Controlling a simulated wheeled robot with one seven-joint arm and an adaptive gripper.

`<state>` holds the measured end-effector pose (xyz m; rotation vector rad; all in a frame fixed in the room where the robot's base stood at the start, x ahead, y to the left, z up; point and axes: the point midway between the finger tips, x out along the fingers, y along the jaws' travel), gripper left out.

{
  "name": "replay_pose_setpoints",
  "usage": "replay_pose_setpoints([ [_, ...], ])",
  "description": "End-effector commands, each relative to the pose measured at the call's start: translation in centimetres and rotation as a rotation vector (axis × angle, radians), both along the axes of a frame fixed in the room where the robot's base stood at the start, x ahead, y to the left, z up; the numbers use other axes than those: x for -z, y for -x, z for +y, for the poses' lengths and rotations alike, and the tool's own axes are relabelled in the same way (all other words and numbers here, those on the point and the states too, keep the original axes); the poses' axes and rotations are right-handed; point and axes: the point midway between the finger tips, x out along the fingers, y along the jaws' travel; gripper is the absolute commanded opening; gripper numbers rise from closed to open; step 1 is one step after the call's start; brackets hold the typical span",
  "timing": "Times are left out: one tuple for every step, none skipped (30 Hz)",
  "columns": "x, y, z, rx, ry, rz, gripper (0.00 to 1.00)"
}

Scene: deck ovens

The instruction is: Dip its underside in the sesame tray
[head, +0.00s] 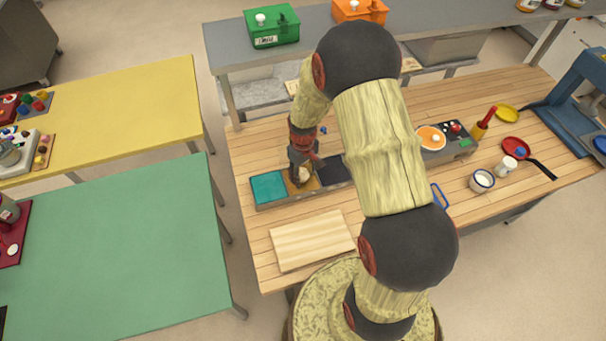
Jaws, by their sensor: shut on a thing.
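My gripper (302,167) points down over a row of shallow trays on the wooden table. It is shut on a small pale, roundish piece (304,175), which is partly hidden by the fingers. The piece is over the tan tray (311,187), which looks like the sesame tray. I cannot tell whether its underside touches the tray's contents. A teal tray (268,187) lies to the left and a dark tray (331,170) to the right, partly hidden by my arm.
A pale wooden board (312,241) lies in front of the trays. A scale-like unit with an orange disc (431,138), a white cup (482,181) and a red pan (516,148) stand to the right. Green (272,27) and orange (360,10) boxes sit on the back shelf.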

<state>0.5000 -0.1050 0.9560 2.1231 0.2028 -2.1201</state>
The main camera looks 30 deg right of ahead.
Motion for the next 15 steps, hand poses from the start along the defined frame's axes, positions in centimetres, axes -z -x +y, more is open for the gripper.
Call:
replay_pose_setpoints([
  [0.09,-0.01,-0.01,0.0,0.0,0.0,0.16],
  [0.12,-0.01,-0.01,0.0,0.0,0.0,0.16],
  [0.16,-0.01,-0.01,0.0,0.0,0.0,0.16],
  [0.19,-0.01,-0.01,0.0,0.0,0.0,0.16],
  [0.23,-0.01,-0.01,0.0,0.0,0.0,0.16],
  [0.27,-0.02,-0.01,0.0,0.0,0.0,0.16],
  [0.3,-0.01,-0.01,0.0,0.0,0.0,0.16],
  [0.33,-0.02,0.0,0.0,0.0,0.0,0.16],
  [0.37,-0.02,-0.01,0.0,0.0,0.0,0.16],
  [0.41,-0.02,-0.01,0.0,0.0,0.0,0.16],
  [0.44,-0.02,-0.01,0.0,0.0,0.0,0.16],
  [0.48,-0.02,-0.01,0.0,0.0,0.0,0.16],
  [0.52,-0.02,-0.01,0.0,0.0,0.0,0.16],
  [0.55,-0.02,-0.01,0.0,0.0,0.0,0.16],
  [0.59,-0.02,-0.01,0.0,0.0,0.0,0.16],
])
